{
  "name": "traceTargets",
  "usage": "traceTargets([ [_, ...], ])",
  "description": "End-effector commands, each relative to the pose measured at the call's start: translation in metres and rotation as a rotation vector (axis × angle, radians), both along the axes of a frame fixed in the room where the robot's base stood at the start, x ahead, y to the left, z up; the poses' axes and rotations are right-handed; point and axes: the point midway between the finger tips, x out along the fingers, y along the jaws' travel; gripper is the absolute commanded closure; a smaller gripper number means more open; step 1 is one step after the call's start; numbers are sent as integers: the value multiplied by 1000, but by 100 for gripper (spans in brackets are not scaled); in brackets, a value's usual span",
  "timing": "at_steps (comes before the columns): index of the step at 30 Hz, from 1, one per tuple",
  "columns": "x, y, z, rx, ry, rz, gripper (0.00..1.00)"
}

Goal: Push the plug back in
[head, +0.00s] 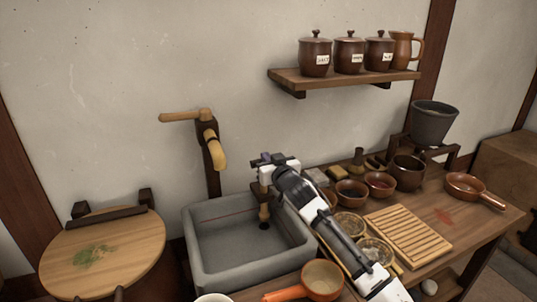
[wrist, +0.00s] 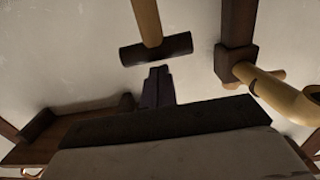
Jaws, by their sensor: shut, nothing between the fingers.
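In the wrist view the plug's dark crosspiece (wrist: 156,49) is just past my fingertips. My gripper (wrist: 158,70) is shut and empty, its narrow dark fingers close to the crosspiece. I cannot tell whether they touch. In the head view my gripper (head: 266,162) is above the shaft and partly hides its top.
A wooden tap (head: 217,153) on a dark post stands left of my gripper. The counter on the right holds several bowls and a slatted board (head: 408,234). A round wooden lid (head: 105,250) is at left. A shelf (head: 340,79) with jars hangs above.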

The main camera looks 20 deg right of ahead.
Motion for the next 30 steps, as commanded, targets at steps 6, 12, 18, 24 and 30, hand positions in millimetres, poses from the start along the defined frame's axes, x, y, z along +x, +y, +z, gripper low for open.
traceTargets([
  [6,0,0,0,0,0,0,100],
  [12,0,0,-20,5,1,0,100],
  [18,0,0,-45,3,3,0,100],
  [24,0,0,-44,2,5,0,100],
  [30,1,1,-41,2,6,0,100],
])
